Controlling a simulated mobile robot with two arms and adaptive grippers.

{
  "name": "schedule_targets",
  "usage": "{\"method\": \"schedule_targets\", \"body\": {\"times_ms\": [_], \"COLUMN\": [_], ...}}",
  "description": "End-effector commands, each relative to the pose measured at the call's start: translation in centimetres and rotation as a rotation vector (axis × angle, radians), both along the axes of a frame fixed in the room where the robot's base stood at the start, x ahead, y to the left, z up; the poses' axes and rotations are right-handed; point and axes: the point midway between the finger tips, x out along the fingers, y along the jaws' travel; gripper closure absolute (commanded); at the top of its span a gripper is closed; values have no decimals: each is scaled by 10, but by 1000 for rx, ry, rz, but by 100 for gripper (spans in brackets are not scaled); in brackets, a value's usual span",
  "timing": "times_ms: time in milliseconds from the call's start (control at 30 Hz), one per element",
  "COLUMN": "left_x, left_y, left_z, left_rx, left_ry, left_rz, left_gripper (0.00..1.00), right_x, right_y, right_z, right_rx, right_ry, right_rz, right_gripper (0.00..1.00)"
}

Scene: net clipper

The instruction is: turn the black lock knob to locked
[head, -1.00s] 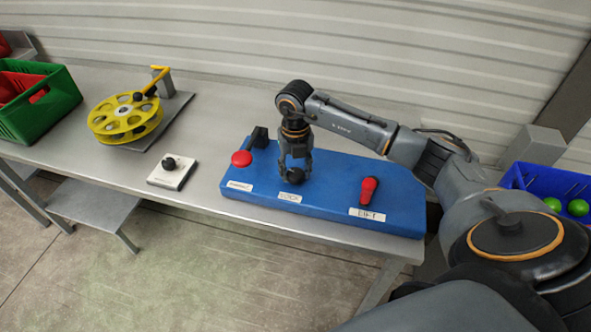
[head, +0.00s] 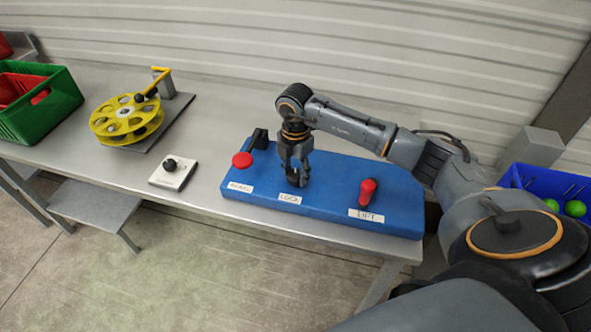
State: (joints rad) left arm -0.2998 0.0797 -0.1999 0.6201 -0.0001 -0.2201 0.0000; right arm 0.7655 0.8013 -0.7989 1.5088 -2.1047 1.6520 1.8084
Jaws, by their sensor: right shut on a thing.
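The black lock knob (head: 293,180) sits on the blue panel (head: 330,205), behind the white label that reads LOCK (head: 290,198). My right gripper (head: 296,178) reaches down from above and is shut on the knob. Its fingers cover much of the knob, so I cannot read which way the knob points. My left gripper is not in the head view.
On the panel, a red-ended black lever (head: 243,160) stands left of the knob and a red lift handle (head: 367,191) right. A white box with a black knob (head: 172,172), a yellow reel (head: 125,118) and a green crate (head: 62,95) stand leftward. A blue crate (head: 540,186) is far right.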

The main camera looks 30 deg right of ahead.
Motion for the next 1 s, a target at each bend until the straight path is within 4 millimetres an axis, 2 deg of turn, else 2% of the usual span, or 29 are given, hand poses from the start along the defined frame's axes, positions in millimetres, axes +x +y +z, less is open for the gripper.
{"method": "schedule_targets", "body": {"times_ms": [400, 1000], "left_x": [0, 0], "left_y": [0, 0], "left_z": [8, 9], "left_rx": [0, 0], "left_ry": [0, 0], "left_rz": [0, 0], "left_gripper": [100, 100], "right_x": [1, 1], "right_y": [-1, -1], "right_z": [2, 1], "right_rx": [-2, -1], "right_ry": [-2, -3], "right_rz": [-262, -332], "right_gripper": [87, 87]}}
